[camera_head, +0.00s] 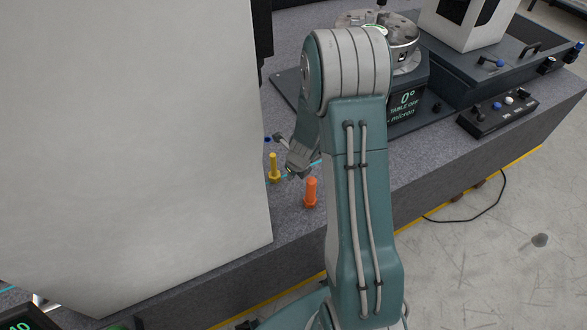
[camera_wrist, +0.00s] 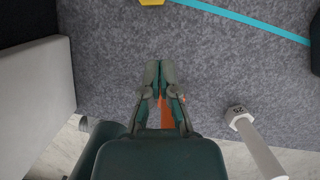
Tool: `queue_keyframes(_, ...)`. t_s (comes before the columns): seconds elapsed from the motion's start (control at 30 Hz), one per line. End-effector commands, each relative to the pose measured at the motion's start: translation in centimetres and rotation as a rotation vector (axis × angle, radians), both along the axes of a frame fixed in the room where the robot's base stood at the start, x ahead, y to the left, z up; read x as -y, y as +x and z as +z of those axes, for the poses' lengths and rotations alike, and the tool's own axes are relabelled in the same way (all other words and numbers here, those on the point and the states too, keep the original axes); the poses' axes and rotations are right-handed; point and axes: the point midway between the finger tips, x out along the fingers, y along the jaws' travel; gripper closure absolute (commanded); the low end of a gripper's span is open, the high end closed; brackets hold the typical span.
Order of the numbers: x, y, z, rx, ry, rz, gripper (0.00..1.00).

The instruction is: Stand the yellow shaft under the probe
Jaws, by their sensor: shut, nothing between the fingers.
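The yellow shaft (camera_head: 274,170) stands upright on the granite in the head view, on a wider base. A yellow edge (camera_wrist: 152,2) shows at the top of the wrist view. My gripper (camera_wrist: 161,66) is shut and empty above the granite, with its fingertips together and apart from the yellow piece. In the head view my arm hides much of the gripper area. The round metal table (camera_head: 405,32) stands at the back, partly behind my elbow. A dark thin tip (camera_head: 381,4) above it may be the probe; its upper part is out of frame.
An orange shaft (camera_head: 311,191) stands near the yellow one; orange (camera_wrist: 166,112) shows behind my fingers. A large pale block (camera_head: 130,140) fills the left. A control box (camera_head: 497,112) sits at right.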

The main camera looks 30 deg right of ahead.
Motion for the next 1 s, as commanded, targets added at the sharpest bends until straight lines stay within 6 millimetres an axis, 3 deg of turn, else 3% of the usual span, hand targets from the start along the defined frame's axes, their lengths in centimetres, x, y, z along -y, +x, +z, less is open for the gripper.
queue_keyframes(0.3, -0.3, 1.0, -3.8, -0.004, 0.002, 0.001, 1.00)
queue_keyframes(0.7, -1.2, 4.3, -3.5, 0.000, 0.002, 0.005, 1.00)
queue_keyframes(1.0, -1.3, 4.8, -3.5, 0.000, 0.001, 0.002, 1.00)
